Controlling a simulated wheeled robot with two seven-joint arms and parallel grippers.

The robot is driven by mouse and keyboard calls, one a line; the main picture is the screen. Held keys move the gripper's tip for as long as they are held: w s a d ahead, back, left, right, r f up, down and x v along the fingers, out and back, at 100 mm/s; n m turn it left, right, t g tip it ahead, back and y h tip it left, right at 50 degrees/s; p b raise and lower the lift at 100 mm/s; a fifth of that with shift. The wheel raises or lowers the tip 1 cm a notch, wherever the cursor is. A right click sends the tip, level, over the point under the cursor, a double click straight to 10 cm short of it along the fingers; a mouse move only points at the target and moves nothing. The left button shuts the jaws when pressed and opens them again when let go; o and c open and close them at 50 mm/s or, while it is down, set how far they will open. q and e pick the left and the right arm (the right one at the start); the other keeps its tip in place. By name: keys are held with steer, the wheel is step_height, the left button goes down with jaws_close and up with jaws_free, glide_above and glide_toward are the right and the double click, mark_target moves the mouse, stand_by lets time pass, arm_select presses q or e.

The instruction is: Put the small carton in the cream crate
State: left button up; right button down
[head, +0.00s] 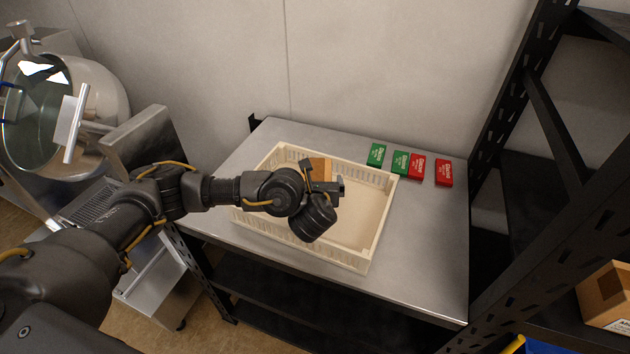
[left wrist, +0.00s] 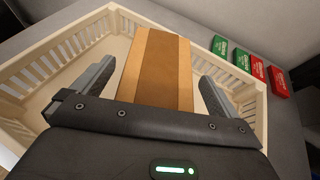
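In the left wrist view the carton (left wrist: 160,70) lies between the fingers of my left gripper (left wrist: 157,85), with a gap on each side. My left gripper (head: 330,187) is over the crate and open. I cannot tell whether the carton rests fully on the crate floor. My right gripper is in neither view.
The crate stands on a steel table (head: 430,235). Several small green (head: 376,155) and red (head: 444,173) boxes lie behind it to the right. A black rack (head: 520,90) with a cardboard box (head: 606,296) stands at right. A steel bowl machine (head: 95,100) is at left.

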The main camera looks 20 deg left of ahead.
arm_select(q)
steer(key=shift+r, duration=0.15)
steer(key=shift+s, duration=0.15)
steer(key=p+v, duration=0.3)
steer(key=v, duration=0.9)
steer(key=shift+p, duration=0.3)
